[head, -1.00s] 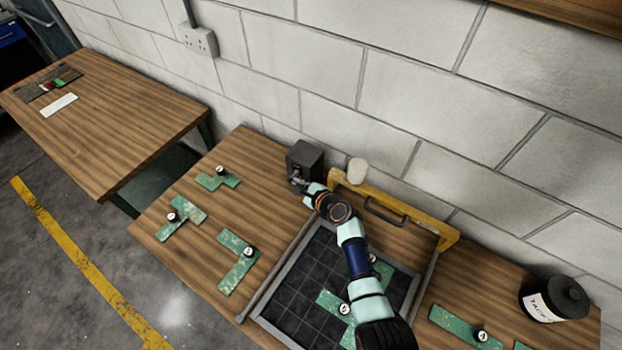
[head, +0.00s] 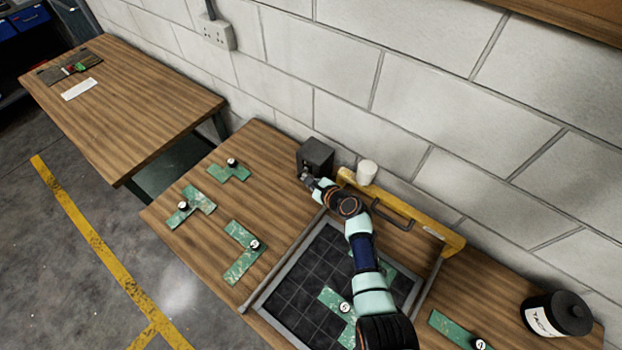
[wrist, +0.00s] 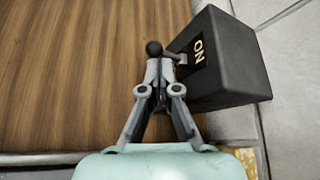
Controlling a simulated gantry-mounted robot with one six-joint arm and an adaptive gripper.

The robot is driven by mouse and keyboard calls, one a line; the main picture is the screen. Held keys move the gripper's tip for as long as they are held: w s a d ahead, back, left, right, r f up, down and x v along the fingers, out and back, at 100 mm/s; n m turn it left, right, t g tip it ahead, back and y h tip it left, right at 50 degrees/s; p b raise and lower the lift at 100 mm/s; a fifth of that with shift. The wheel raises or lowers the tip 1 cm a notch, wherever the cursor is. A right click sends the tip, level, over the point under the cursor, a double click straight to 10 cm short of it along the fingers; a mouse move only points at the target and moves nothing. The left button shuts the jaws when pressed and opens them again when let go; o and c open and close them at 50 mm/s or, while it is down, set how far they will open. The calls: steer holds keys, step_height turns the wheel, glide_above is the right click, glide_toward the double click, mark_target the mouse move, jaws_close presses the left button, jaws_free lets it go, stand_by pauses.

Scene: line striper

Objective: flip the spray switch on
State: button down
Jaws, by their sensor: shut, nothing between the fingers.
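The spray switch is a dark box (head: 316,156) at the back of the wooden table, against the wall. In the wrist view the box (wrist: 225,62) has the word ON on its face and a grey lever with a black ball knob (wrist: 153,48) sticking out to the left. My gripper (wrist: 160,68) is shut and empty, its tips right at the lever and just below the knob in the picture. The tips partly cover the lever, and I cannot tell whether they touch it. In the head view my gripper (head: 306,177) is at the front of the box.
A yellow gantry bar (head: 440,233) with a handle and a white cup-like piece (head: 367,172) stand right of the box. A dark gridded tray (head: 290,300) lies in front. Green stencil pieces (head: 240,250) with knobs lie left. A dark tin (head: 560,314) stands far right.

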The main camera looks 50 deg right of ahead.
steer(key=shift+r, duration=0.15)
stand_by(0.5)
steer(key=shift+r, duration=0.1)
steer(key=shift+r+p, duration=0.65)
steer(key=shift+p, duration=0.3)
steer(key=shift+r, duration=0.1)
